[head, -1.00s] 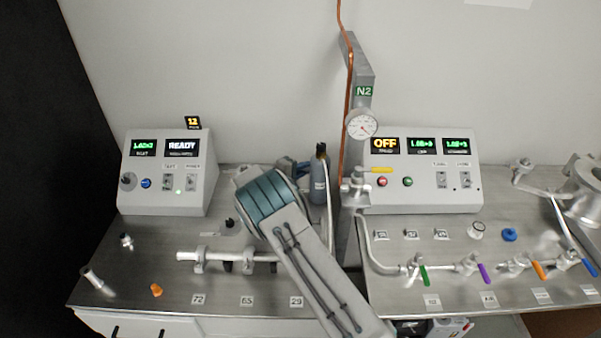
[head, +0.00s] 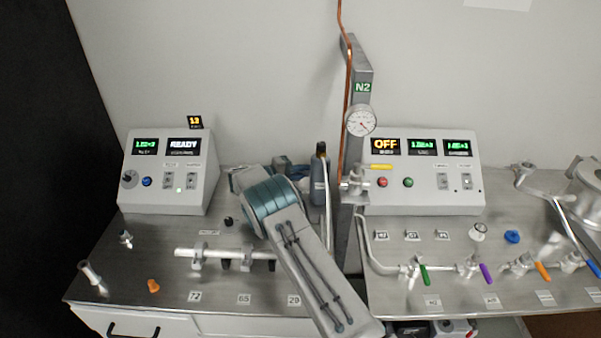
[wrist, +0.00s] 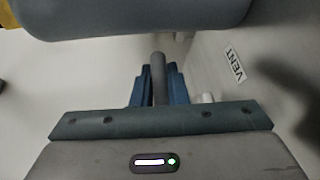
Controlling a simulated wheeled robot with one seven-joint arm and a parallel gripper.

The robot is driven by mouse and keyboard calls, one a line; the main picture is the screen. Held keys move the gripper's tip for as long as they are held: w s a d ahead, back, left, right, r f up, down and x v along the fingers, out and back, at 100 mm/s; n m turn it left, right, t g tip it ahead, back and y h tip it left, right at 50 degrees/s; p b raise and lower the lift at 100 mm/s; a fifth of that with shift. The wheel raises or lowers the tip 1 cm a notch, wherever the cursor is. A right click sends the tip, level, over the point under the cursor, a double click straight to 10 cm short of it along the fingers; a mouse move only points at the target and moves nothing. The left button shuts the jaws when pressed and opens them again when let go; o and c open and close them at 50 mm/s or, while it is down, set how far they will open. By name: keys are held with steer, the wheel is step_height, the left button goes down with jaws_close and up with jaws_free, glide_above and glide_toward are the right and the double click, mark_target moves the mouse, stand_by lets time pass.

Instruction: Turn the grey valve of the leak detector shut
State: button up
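The leak detector (head: 165,180) is the light grey console on the left bench, with its display reading READY. In the wrist view, a dark grey bar (wrist: 158,72), which looks like the grey valve's handle, stands between the blue fingers of my gripper (wrist: 158,90). The fingers are close together, one on each side of it, with no clear gap. In the head view my arm hides the valve and most of my gripper.
A grey-blue bottle (head: 319,185) stands beside the N2 post (head: 357,120). A large grey-blue rounded body (wrist: 135,15) crosses the top of the wrist view, with a VENT label (wrist: 235,65) nearby. A horizontal pipe (head: 225,254) lies on the left bench, left of my arm.

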steer(key=o, duration=0.4)
steer(key=b+v, duration=0.3)
steer(key=v, duration=0.9)
steer(key=shift+s+a, duration=0.1)
steer(key=shift+a, duration=0.15)
steer(key=shift+s+a+r, duration=0.25)
steer(key=shift+a, duration=0.3)
